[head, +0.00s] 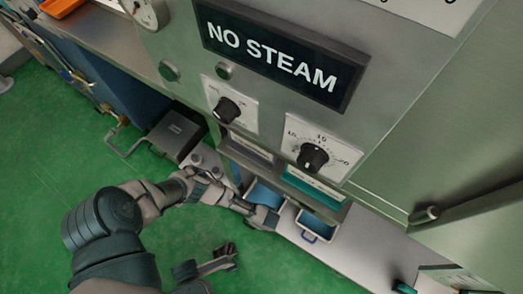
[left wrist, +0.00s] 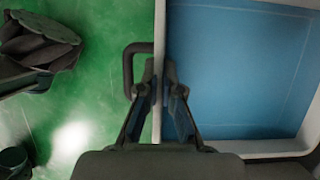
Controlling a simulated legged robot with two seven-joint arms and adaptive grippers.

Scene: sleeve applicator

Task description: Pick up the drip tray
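The tray at my left gripper has a pale rim, a blue inside and a dark handle on its outer side, and fills the right of the left wrist view (left wrist: 240,148). My left gripper (left wrist: 160,68) straddles its near wall beside the handle, one finger inside and one outside, closed on the wall. In the head view my left gripper (head: 268,217) is at the blue-lined trays low on the machine. There a blue surface (head: 264,193) shows behind it and a pale tray with a handle (head: 318,222) stands just right.
The steel machine has a NO STEAM display (head: 275,55), two dark knobs (head: 313,157) and a gauge (head: 146,12). A grey pedal box (head: 176,135) stands on the green floor at left. A pale ledge (head: 350,262) runs right of the trays.

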